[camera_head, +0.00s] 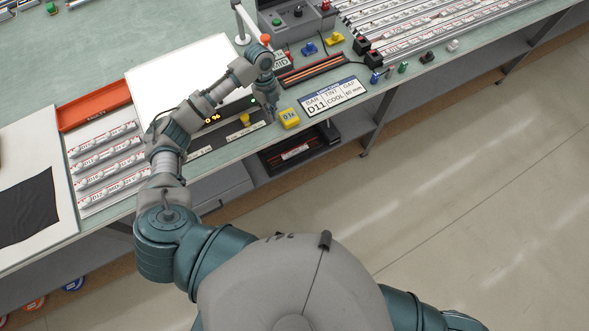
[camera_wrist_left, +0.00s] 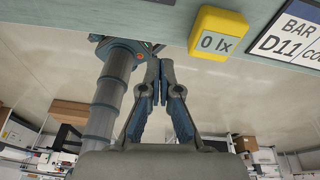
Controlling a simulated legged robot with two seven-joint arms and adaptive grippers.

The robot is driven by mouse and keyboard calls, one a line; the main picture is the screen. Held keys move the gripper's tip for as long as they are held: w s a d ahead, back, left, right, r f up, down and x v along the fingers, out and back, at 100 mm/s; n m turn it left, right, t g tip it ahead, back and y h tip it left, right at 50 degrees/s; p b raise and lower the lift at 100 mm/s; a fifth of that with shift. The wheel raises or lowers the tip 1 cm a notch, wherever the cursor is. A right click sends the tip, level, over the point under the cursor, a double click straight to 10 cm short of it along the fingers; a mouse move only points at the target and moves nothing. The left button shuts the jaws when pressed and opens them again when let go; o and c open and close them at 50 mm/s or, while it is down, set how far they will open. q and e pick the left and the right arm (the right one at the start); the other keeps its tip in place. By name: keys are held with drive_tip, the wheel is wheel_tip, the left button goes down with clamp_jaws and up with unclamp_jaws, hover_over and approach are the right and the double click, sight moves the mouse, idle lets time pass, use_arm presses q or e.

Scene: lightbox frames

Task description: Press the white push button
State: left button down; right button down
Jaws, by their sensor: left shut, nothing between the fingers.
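My left gripper (camera_head: 270,112) is shut and empty, pointing down over the dark control strip (camera_head: 212,138) at the bench's front edge. In the left wrist view its two fingertips (camera_wrist_left: 158,80) are together. The strip carries a lit number display (camera_head: 212,119), a yellow knob (camera_head: 244,119) and a small green light (camera_head: 253,101). I cannot make out a white push button on it; my gripper and forearm cover part of the strip. Small white pieces lie to the right, one (camera_head: 453,45) near the bench edge; I cannot tell what they are. My right gripper is out of view.
A yellow meter (camera_head: 289,118) reading 0 lx sits just right of my gripper and shows in the wrist view (camera_wrist_left: 219,34). A label card (camera_head: 332,96) lies beside it. A grey control box (camera_head: 296,18), small coloured pieces and bar racks (camera_head: 420,28) stand farther right.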

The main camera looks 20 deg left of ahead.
use_arm(q)
drive_tip(key=s+d+f+n+t, duration=0.2)
drive_tip(key=s+d+f+n, duration=0.4)
drive_tip(key=s+d+f, duration=0.4)
drive_tip(key=shift+s+d+f+n+h, duration=0.3)
drive_tip(key=shift+d+f+n+h, duration=0.15)
drive_tip(key=shift+d, duration=0.9)
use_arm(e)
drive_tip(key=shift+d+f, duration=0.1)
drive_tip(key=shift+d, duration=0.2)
use_arm(q)
drive_tip(key=shift+a+f, duration=0.1)
drive_tip(key=shift+a, duration=0.1)
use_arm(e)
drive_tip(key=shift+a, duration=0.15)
